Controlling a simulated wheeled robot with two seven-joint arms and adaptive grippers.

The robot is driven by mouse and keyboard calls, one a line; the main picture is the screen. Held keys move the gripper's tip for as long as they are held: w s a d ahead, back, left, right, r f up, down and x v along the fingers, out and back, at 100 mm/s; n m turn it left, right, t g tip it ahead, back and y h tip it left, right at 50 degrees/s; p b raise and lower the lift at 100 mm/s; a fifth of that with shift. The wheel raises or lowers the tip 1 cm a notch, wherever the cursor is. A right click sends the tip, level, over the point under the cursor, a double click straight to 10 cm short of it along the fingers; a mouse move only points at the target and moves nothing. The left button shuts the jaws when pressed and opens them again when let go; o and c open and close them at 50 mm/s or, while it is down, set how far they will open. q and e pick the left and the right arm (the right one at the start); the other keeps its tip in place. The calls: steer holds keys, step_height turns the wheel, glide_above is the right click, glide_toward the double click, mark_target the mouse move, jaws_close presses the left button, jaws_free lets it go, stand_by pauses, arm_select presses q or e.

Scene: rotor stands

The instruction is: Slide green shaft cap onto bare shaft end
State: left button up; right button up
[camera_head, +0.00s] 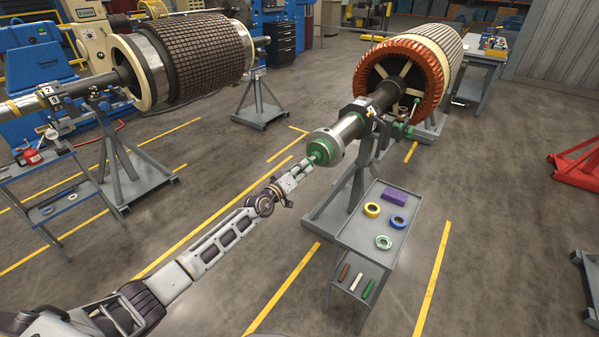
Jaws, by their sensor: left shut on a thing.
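My left gripper (311,161) reaches up from the lower left and is shut on the green shaft cap (321,147). The cap sits at the near end of the right-hand rotor's shaft (350,127), in line with it and against the silver end section. I cannot tell how far the cap is over the shaft end. The rotor (402,74) has a copper-coloured winding end and rests on grey stands. The gripper's fingers are small and partly merge with the cap. My right gripper is not in view.
A grey cart (365,238) below the shaft carries yellow, blue and green rings and a purple block (394,197). Another rotor (190,58) stands at the left beside a tool cart (50,167). A red frame (577,163) is at the right. The right floor is mostly clear.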

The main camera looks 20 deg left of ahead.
arm_select(q)
steer(key=shift+b+x, duration=0.65)
steer(key=shift+x, duration=1)
stand_by(1.4)
steer(key=o, duration=0.9)
steer(key=shift+o, duration=0.2)
steer(key=o, duration=0.5)
steer(key=shift+s, duration=0.15)
steer(key=shift+p+v, duration=2.45)
steer(key=shift+v, duration=1.85)
